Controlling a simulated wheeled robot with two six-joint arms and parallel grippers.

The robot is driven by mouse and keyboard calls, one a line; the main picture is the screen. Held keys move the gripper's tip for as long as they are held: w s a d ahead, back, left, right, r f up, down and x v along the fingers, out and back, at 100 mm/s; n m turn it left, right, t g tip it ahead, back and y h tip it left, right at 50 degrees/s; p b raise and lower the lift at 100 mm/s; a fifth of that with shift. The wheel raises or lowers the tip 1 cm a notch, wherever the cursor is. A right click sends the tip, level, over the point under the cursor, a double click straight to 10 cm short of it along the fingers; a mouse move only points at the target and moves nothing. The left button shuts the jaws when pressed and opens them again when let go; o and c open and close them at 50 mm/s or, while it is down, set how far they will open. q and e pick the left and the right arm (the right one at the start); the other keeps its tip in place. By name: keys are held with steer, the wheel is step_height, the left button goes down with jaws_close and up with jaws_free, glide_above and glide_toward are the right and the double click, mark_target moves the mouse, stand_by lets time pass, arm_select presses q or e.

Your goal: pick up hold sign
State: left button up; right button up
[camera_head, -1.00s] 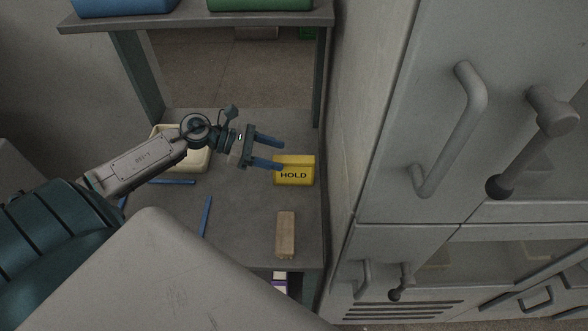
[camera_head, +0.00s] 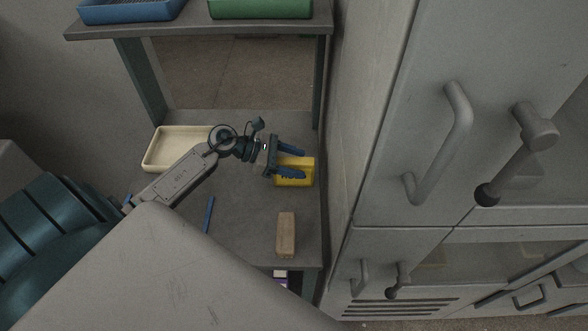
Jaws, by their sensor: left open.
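The yellow hold sign (camera_head: 300,168) stands on the grey table near its right edge. My right gripper is not in view.
A wooden block (camera_head: 286,234) lies on the table (camera_head: 245,225) nearer to me. A cream tray (camera_head: 150,160) is at the left. Blue (camera_head: 130,14) and green (camera_head: 260,10) trays sit on the shelf above. A grey cabinet with handles (camera_head: 440,140) stands close on the right.

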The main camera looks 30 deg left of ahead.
arm_select(q)
steer(key=c, duration=1.1)
steer(key=shift+r, duration=0.1)
